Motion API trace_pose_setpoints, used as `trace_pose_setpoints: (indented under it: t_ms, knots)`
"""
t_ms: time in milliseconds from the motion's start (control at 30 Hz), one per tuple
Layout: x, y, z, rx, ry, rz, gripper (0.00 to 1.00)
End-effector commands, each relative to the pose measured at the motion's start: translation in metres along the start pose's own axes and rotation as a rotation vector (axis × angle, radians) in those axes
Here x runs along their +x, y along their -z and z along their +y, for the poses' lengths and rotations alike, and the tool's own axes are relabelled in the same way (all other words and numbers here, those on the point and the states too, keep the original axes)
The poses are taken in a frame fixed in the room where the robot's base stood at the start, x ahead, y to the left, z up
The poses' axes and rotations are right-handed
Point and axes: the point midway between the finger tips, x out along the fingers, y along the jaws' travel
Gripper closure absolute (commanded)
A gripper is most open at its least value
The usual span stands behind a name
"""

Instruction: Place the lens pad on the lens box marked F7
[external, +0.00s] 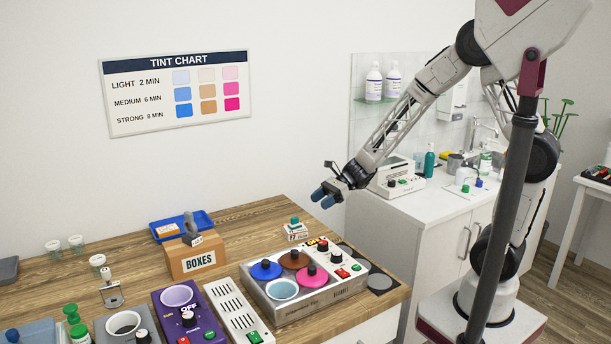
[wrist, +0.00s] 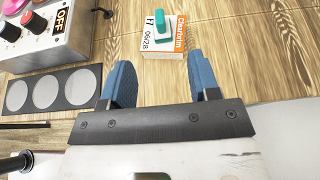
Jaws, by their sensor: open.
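A small white and orange lens box (external: 295,237) stands on the wooden counter behind the tint bath unit; its label seems to read F7. In the wrist view the box (wrist: 163,40) shows F7 and 06/28 on its label. A teal lens pad (external: 294,221) rests on top of the box; it also shows in the wrist view (wrist: 162,21). My gripper (external: 325,197) is open and empty, above and to the right of the box. In the wrist view its blue fingertips (wrist: 160,72) are apart, with the box beyond the gap and the pad clear of both.
The tint unit (external: 300,308) with coloured lids stands in front of the box. A cardboard box marked BOXES (external: 197,260) and a blue tray (external: 187,222) are to its left.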

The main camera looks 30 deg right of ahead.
Motion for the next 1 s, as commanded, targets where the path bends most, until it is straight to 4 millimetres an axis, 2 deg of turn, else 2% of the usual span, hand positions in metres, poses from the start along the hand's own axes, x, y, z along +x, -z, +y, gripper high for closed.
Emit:
trace_pose_setpoints:
  t_ms: [667, 867, 1000]
  knots:
    - [-0.004, -0.002, 0.002, -0.017, -0.004, 0.007, 0.44]
    - [-0.028, -0.011, 0.014, -0.131, -0.034, 0.055, 0.44]
    - [-0.061, -0.02, 0.033, -0.287, -0.077, 0.126, 0.44]
